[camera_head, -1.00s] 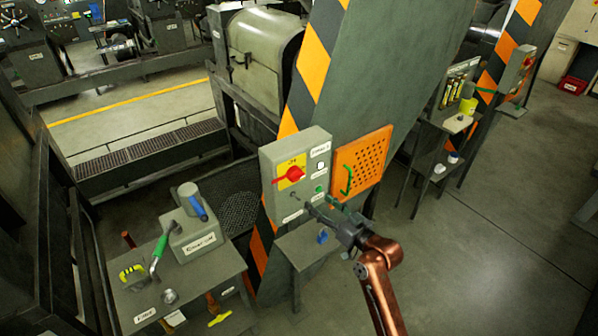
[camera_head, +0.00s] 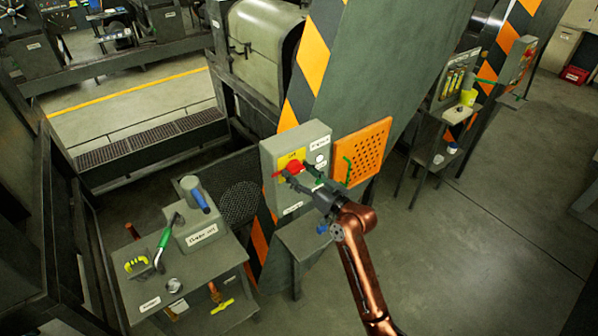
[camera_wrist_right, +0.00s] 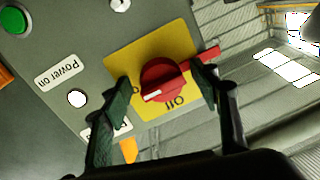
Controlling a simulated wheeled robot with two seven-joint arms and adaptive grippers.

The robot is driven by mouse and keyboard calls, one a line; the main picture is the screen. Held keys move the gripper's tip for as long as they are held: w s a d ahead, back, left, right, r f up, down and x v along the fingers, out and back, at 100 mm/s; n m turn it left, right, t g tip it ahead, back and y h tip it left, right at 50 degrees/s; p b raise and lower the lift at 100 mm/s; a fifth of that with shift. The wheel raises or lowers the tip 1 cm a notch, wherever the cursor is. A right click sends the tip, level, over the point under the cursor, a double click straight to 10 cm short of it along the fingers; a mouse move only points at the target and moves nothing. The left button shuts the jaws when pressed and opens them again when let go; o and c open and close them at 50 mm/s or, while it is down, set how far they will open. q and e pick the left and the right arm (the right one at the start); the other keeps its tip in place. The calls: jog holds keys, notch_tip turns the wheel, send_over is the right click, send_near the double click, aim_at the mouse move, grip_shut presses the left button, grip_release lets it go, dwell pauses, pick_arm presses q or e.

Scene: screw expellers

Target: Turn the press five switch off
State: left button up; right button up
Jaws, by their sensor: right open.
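The press switch is a red rotary knob (camera_wrist_right: 164,82) on a yellow plate (camera_wrist_right: 122,58), with the word "Off" printed on the plate, in the right wrist view. In the head view the red knob (camera_head: 294,168) shows on a grey control box (camera_head: 268,158) fixed to the striped pillar. My right gripper (camera_wrist_right: 160,95) is open, with one finger on each side of the knob; I cannot tell whether the fingers touch it. In the head view my right gripper (camera_head: 287,180) covers the lower part of the box. My left gripper is not in view.
A green button (camera_wrist_right: 14,20) and a white lamp (camera_wrist_right: 77,98) labelled "Power on" sit on the same box. An orange perforated panel (camera_head: 362,150) hangs to its right. A tool table (camera_head: 200,265) stands at the lower left.

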jog(key=shift+c, duration=0.4)
jog(key=shift+c, duration=0.9)
jog(key=c, duration=0.8)
jog(key=shift+c, duration=0.2)
